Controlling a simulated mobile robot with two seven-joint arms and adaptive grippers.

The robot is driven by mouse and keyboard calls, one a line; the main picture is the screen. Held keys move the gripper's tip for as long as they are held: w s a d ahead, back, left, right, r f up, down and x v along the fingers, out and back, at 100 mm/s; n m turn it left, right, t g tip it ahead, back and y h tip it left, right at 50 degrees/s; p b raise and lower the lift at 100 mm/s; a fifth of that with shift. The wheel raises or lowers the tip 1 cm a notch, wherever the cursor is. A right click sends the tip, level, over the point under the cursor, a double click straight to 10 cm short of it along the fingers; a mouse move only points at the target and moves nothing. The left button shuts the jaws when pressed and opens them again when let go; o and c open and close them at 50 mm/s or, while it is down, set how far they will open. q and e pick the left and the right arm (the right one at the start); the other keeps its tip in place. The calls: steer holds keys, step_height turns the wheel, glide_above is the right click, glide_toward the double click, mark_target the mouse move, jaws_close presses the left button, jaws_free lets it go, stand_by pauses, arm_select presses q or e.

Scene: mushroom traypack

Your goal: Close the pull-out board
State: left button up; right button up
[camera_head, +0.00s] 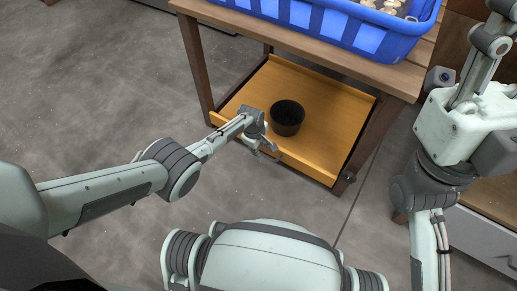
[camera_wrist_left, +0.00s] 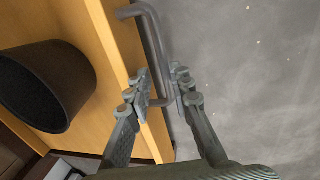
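The pull-out board (camera_head: 335,125) is an orange-brown wooden shelf low under the table, with its front edge standing out toward me. A dark round pot (camera_head: 287,117) stands on it; the pot also shows in the left wrist view (camera_wrist_left: 50,85). In that view a dark U-shaped handle (camera_wrist_left: 154,42) sits on the front face of the board (camera_wrist_left: 118,50). My left gripper (camera_head: 267,149) is at the front of the board. Its fingers (camera_wrist_left: 162,88) are apart, one on each side of the handle bar. I cannot tell whether they touch it. My right gripper is not visible.
A wooden table (camera_head: 300,48) stands above the board, with a blue crate (camera_head: 335,28) of pale mushrooms on top. The table legs (camera_head: 196,65) flank the board. A grey cabinet (camera_head: 480,240) is at the right. The grey floor (camera_head: 90,90) on the left is clear.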

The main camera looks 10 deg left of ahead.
arm_select(q)
steer(key=shift+o, duration=0.7)
step_height(320, 180, up, 12)
steer(key=s, duration=0.2)
steer(key=shift+a+f, duration=0.15)
steer(key=shift+a, duration=0.25)
steer(key=shift+s, duration=0.1)
